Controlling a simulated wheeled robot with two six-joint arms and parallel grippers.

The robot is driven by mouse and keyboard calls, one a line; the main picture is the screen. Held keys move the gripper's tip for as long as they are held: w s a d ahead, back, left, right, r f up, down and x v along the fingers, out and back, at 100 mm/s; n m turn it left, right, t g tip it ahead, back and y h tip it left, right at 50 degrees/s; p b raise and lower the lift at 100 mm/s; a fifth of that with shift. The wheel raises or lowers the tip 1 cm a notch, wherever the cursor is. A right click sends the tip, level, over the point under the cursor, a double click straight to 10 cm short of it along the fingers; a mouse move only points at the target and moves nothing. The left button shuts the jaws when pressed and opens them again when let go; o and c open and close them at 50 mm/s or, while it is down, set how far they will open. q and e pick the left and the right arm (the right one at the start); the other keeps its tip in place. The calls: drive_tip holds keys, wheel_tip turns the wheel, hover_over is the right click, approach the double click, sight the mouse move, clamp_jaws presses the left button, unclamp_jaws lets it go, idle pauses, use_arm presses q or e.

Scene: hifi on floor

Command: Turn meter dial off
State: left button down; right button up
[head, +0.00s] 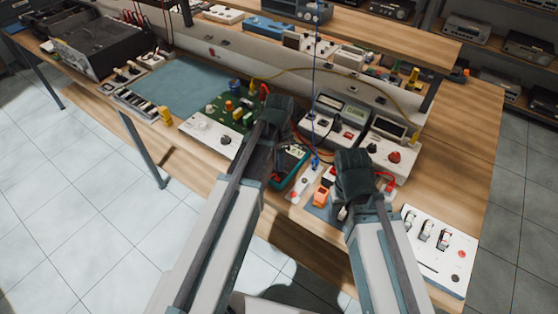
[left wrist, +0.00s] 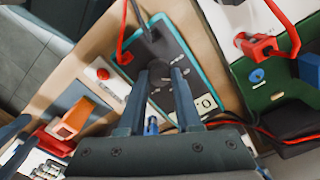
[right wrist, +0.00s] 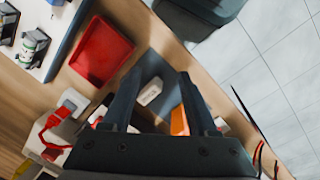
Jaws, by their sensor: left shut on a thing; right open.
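The meter (left wrist: 178,48) is a dark box with a teal rim, lying face up on the bench in the left wrist view. It also shows in the head view (head: 290,168), partly behind my left arm. Its dark dial (left wrist: 161,82) sits between the fingertips of my left gripper (left wrist: 160,76), which is shut on it.
A red and a black lead plug into the meter. An orange block (head: 321,197) lies right of the meter. A red tray (right wrist: 101,52) is near my right gripper. White instruments (head: 335,120) stand behind. A green circuit board (head: 232,108) is to the left.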

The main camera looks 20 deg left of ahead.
use_arm(q)
drive_tip(key=n, duration=0.4)
drive_tip(key=shift+n, duration=2.3)
drive_tip(key=c, duration=0.6)
unclamp_jaws()
use_arm(e)
drive_tip(key=shift+r, duration=0.1)
use_arm(q)
wheel_tip(320, 180, up, 14)
drive_tip(key=p, duration=1.3)
drive_tip(key=shift+p, duration=0.4)
use_arm(e)
wheel_tip(320, 180, up, 14)
drive_tip(key=shift+f, duration=0.2)
